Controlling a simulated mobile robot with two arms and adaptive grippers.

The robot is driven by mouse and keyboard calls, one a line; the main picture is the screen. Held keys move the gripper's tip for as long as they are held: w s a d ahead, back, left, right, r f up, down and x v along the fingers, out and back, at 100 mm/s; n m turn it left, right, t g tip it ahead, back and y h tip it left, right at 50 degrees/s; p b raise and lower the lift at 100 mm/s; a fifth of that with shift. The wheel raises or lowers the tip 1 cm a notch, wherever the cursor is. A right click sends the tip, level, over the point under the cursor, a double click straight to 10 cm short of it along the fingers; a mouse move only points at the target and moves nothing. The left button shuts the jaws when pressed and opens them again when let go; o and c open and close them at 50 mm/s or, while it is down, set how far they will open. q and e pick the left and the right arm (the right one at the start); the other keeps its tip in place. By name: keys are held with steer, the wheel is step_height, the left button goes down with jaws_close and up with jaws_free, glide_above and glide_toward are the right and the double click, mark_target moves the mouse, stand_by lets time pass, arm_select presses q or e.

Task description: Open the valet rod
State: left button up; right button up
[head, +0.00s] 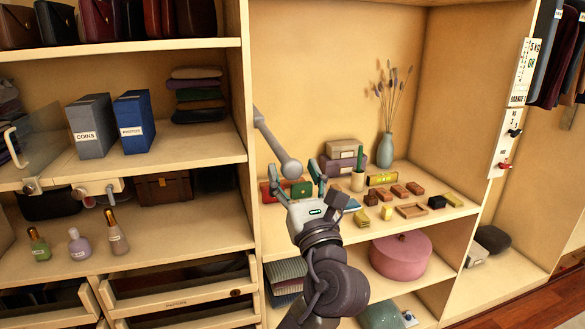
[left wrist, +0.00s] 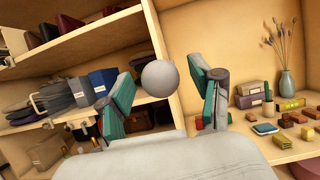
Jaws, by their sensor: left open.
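The valet rod (head: 270,136) is a thin grey rod with a round ball at its end, slanting down from the upright panel between the two wardrobe bays. My left gripper (head: 295,176) is open, its teal-padded fingers spread on either side of the ball as seen in the head view. In the left wrist view the ball (left wrist: 160,77) sits between the two open fingers (left wrist: 166,98), near their tips, with a gap visible on both sides. I cannot tell the exact depth between ball and fingers. My right gripper is not in view.
The upright panel (head: 243,95) stands just left of the rod. A pink round box (head: 401,256) sits below. Left shelves hold binders (head: 135,122) and bottles.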

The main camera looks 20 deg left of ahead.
arm_select(q)
steer(key=v, duration=1)
steer(key=shift+s+d, duration=0.15)
steer(key=shift+s, duration=0.05)
